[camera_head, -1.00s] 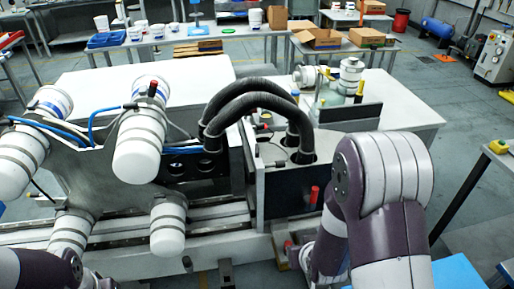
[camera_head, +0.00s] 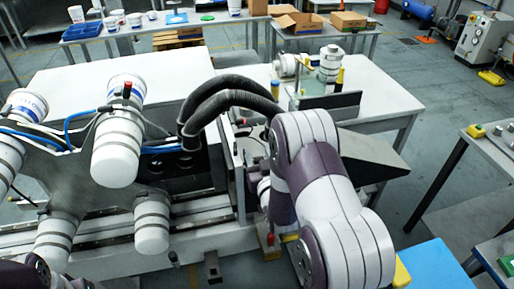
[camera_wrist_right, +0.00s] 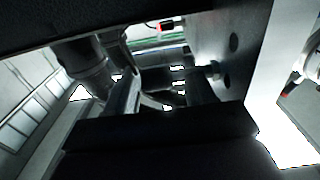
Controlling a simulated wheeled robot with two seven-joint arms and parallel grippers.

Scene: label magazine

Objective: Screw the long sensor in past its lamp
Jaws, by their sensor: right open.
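My right gripper (camera_wrist_right: 165,95) reaches in beside the machine; its open fingers show dark in the right wrist view, with nothing clearly held. In the head view my right arm hides much of the machine's front block. In the wrist view a grey plate (camera_wrist_right: 205,35) with dark holes stands right of the fingers. A small stub (camera_wrist_right: 213,70) sticks out from it near one hole; I cannot tell whether it is the long sensor. A small red-ended part (camera_wrist_right: 168,25) shows higher up. No lamp can be made out for sure. My left gripper is out of view.
Thick black hoses (camera_head: 222,98) arch over the machine. White cylinders (camera_head: 118,150) on grey arms stand at left, above the rails (camera_head: 105,232). A dark sloping chute (camera_head: 370,155) is right of my arm. A white table (camera_head: 385,105) lies behind.

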